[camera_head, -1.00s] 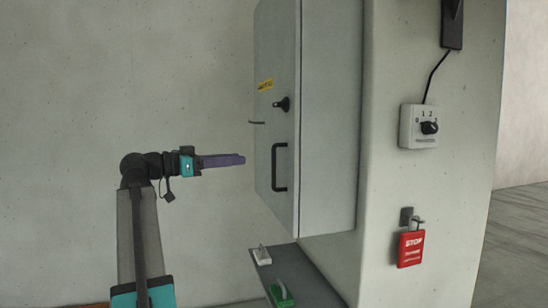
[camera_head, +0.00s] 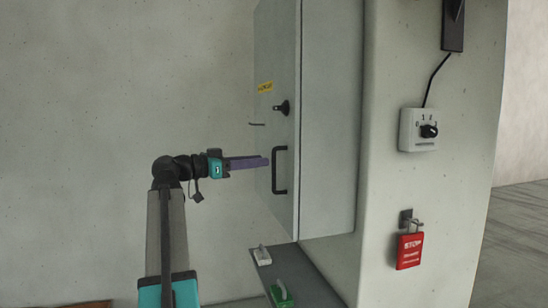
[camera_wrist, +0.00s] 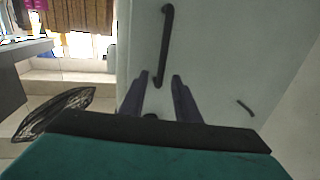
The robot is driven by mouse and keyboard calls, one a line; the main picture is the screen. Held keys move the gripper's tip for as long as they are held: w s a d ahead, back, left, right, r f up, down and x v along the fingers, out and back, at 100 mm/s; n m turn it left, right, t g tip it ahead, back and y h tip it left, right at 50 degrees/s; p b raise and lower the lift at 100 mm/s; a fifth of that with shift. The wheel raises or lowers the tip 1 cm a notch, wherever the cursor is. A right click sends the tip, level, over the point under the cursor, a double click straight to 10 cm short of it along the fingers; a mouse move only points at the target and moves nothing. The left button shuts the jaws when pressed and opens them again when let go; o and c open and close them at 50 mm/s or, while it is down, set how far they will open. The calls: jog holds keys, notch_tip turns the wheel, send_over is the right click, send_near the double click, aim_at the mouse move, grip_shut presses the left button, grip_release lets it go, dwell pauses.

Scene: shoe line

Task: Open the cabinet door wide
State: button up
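The grey cabinet door (camera_head: 285,60) faces left on the wall-mounted cabinet and looks flush with its body. Its black bar handle (camera_head: 278,170) stands upright on the door, with a black rotary knob (camera_head: 282,107) above it. My gripper (camera_head: 267,161) points right at the handle, its fingertips close beside it; contact cannot be made out. In the wrist view the two purple fingers (camera_wrist: 160,85) are apart, and the lower end of the handle (camera_wrist: 164,45) appears between their tips. Nothing is held.
A grey shelf (camera_head: 310,285) below the cabinet carries a white switch (camera_head: 262,256) and a green one (camera_head: 282,295).

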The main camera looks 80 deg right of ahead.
aim_at(273, 160)
jog(key=shift+p+x, duration=0.95)
jog(key=shift+x, duration=2.35)
grip_shut()
jog(key=shift+a+f, duration=0.1)
